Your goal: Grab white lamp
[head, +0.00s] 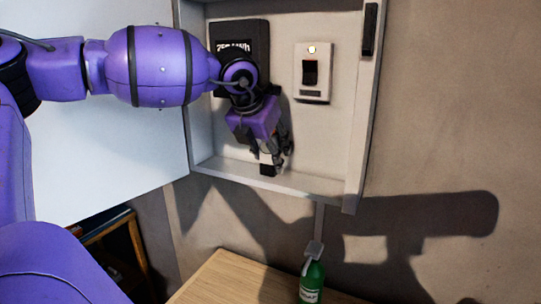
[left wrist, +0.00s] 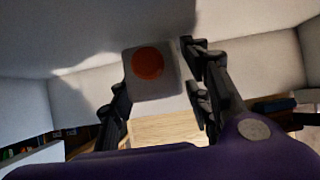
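My left gripper (head: 270,160) reaches down inside the open wall cabinet (head: 278,184), close to its floor. A small white and black object (head: 268,170) is at its fingertips. In the left wrist view, a whitish block (left wrist: 168,88) with a round orange disc on its face is between the fingers of my left gripper (left wrist: 160,85). This may be the white lamp; its full shape is hidden. The fingers stand apart on either side of the block. I cannot tell whether they press on it. My right gripper is not in view.
A black box with lettering (head: 232,38) and a white switch unit (head: 312,72) are on the cabinet's back wall. The cabinet door (head: 100,140) stands open at left. Below are a wooden tabletop (head: 225,285) and a green bottle (head: 312,284).

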